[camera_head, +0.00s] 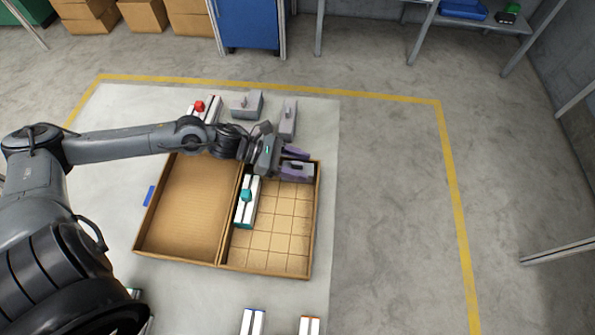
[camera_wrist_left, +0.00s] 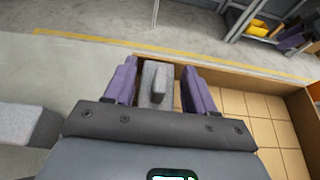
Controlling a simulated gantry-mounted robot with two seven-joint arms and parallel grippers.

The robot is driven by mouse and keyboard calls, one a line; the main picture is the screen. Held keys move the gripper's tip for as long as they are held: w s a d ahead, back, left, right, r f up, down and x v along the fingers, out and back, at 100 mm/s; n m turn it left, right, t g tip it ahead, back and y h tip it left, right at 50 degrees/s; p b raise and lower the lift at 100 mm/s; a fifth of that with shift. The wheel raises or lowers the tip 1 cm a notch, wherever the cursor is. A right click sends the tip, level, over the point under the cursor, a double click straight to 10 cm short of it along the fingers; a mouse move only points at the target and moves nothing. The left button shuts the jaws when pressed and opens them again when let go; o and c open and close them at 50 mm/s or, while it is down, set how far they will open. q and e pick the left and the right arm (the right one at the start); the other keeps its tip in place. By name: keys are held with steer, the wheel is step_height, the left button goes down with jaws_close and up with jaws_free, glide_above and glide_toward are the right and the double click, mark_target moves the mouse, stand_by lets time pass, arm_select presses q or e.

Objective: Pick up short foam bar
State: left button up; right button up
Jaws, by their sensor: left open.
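A short grey foam bar (camera_head: 298,166) with a small raised knob lies at the far right corner of the gridded half of the cardboard box. My left gripper (camera_head: 295,160) is open over it, with one purple finger on each side. In the left wrist view the bar (camera_wrist_left: 154,84) shows between the two fingers of the left gripper (camera_wrist_left: 160,88); contact cannot be told. Two more grey foam bars with knobs lie outside, beyond the box: one at the back (camera_head: 246,106) and one nearer the arm (camera_head: 288,120). My right gripper is not in view.
The open cardboard box (camera_head: 219,264) has an empty plain left half. A white piece with a red knob (camera_head: 200,108) lies behind the box. Floor to the right is clear.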

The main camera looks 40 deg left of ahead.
arm_select(q)
steer(key=c, duration=0.8)
steer(key=shift+r, duration=0.1)
